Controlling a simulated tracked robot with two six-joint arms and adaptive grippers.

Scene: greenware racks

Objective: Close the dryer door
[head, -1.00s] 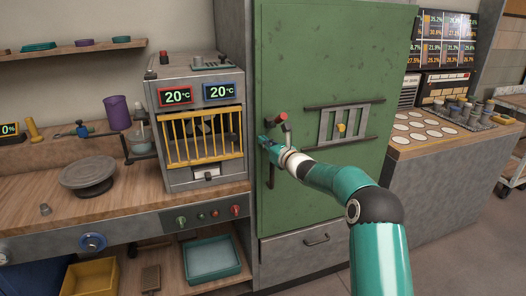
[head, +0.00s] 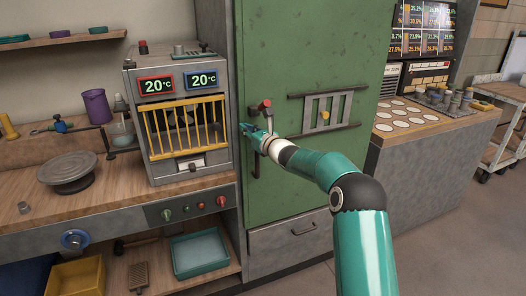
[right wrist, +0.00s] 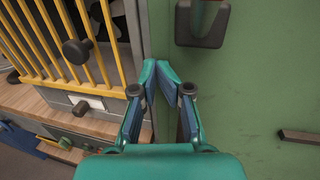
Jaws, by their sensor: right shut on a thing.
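The large green door (head: 310,75) of the tall cabinet looks flush, or almost flush, with its grey frame; I cannot tell whether a thin gap is left. A dark upright handle (head: 256,166) is on its left edge, below a red-tipped latch lever (head: 264,105). My right gripper (head: 246,130) is at this handle, shut on it. In the right wrist view the fingertips (right wrist: 157,66) meet in front of the door's left edge, and the fingers hide most of the handle. The green door (right wrist: 255,90) fills the right side there. My left gripper is not in view.
A small grey oven with a yellow barred front (head: 187,128) stands close left of the door on a wooden bench (head: 125,185). A grey drawer (head: 290,241) is below the door. A counter with white discs (head: 405,124) is at the right. Floor at front right is clear.

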